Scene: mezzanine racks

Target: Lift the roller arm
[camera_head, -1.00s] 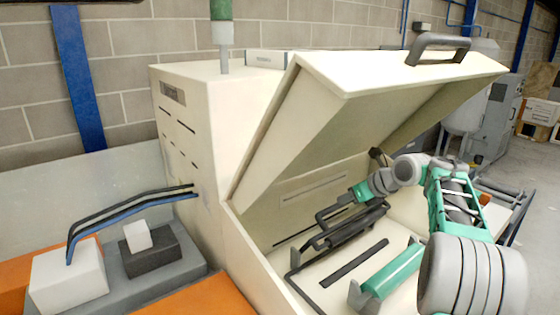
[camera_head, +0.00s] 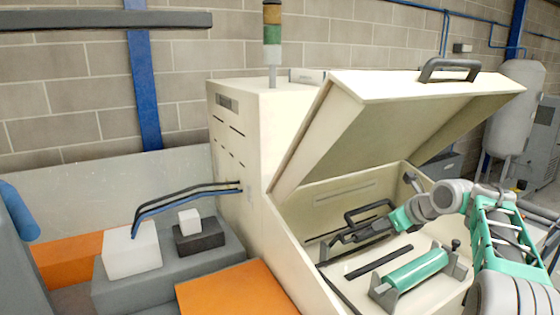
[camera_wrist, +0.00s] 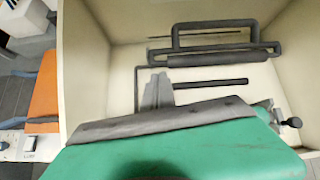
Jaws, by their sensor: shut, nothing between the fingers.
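The roller arm (camera_head: 370,211) is a dark bar with a U-shaped handle, lying low across the back of the open cream machine box. It also shows in the wrist view (camera_wrist: 212,60), with its handle on the far side. My gripper (camera_head: 337,242) is inside the box at the roller arm in the head view, partly overlapping it. In the wrist view my gripper (camera_wrist: 158,80) has its grey fingers together, on the near side of the bar, with nothing between them. I see no grip on the arm. Contact cannot be told.
The lid (camera_head: 400,110) stands open over the box. A green roller (camera_head: 416,268) on grey brackets and a dark strip (camera_head: 380,262) lie in front of the roller arm. Box walls surround my gripper. Cables (camera_head: 190,192), blocks and an orange panel (camera_head: 238,292) are at left.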

